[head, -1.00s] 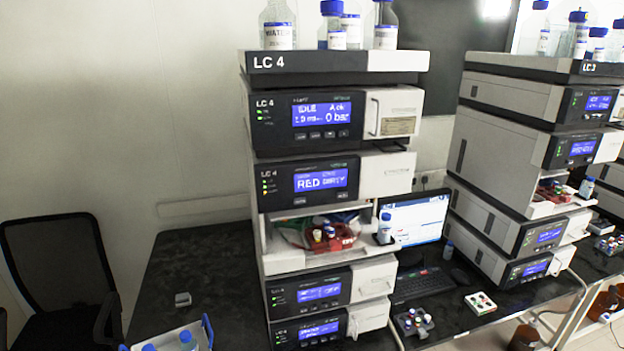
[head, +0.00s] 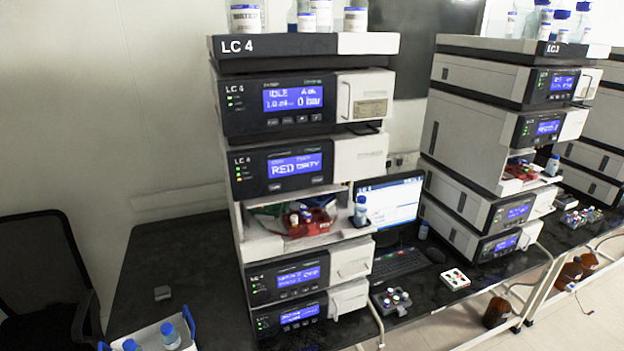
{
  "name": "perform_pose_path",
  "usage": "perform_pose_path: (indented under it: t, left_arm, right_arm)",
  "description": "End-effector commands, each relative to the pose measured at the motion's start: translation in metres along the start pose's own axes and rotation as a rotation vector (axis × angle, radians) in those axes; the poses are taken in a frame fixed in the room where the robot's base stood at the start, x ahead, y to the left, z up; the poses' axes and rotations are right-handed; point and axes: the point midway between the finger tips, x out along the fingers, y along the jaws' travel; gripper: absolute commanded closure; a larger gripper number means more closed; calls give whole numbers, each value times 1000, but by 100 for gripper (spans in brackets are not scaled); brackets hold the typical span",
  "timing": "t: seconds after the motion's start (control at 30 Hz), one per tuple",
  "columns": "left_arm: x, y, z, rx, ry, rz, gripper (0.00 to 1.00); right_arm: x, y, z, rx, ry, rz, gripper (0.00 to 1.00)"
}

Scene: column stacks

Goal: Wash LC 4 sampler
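The LC 4 column stack (head: 233,163) stands upright on the dark bench. Its sampler module (head: 295,168) is second from the top under the bottle tray, and its display reads RED DIRTY. The pump module (head: 293,98) above it reads IDLE and 0 bar. Below the sampler display is an open bay with a red vial tray (head: 310,222) holding several small vials. A blue-capped bottle (head: 360,211) stands at the bay's right side. Neither of my grippers is in the head view.
Bottles, including one labelled WATER (head: 246,18), stand on the LC 4 top tray (head: 290,46). The LC 3 stack (head: 470,140) is further right. A chair (head: 45,270) and blue-handled tray (head: 150,340) are at left.

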Motion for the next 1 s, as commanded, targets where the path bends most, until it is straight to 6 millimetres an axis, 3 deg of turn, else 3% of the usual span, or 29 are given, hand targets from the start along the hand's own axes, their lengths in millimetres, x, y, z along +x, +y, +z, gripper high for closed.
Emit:
perform_pose_path:
  t: [0.77,1.0]
  left_arm:
    - [0,0,-3,1,4,0,74]
    - [0,0,-3,1,4,0,74]
  right_arm:
    - [0,-4,-1,1,1,-4,74]
    - [1,-6,-2,2,2,-6,89]
